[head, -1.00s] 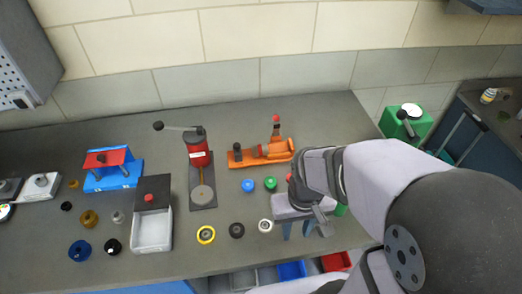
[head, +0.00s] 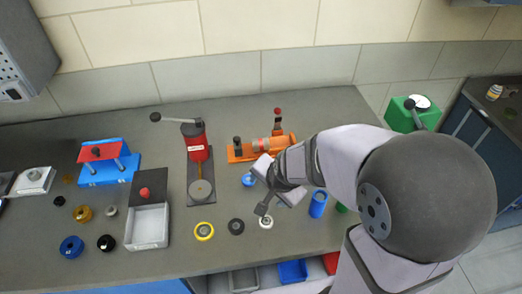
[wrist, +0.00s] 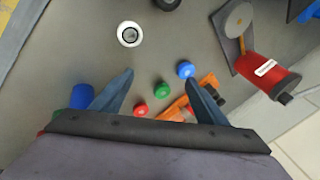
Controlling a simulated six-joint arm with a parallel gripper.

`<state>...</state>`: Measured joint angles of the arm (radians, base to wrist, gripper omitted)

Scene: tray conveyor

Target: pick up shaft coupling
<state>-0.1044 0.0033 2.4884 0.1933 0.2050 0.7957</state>
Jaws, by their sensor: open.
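I cannot tell for sure which piece is the shaft coupling. A white ring with a dark centre (head: 266,222) lies on the bench below my gripper in the head view; it also shows in the wrist view (wrist: 130,34), ahead of the fingers. A blue cylinder (head: 318,203) stands right of my gripper; a blue piece is at the left in the wrist view (wrist: 82,96). My gripper (wrist: 158,80) is open and empty, its two blue fingers spread above the bench.
A black ring (head: 237,226) and a yellow ring (head: 204,231) lie to the left. Blue (wrist: 186,69), green (wrist: 161,90) and red (wrist: 140,109) round pieces are near the orange fixture (head: 240,153). A red press (head: 196,148) and a grey box (head: 148,228) stand further left.

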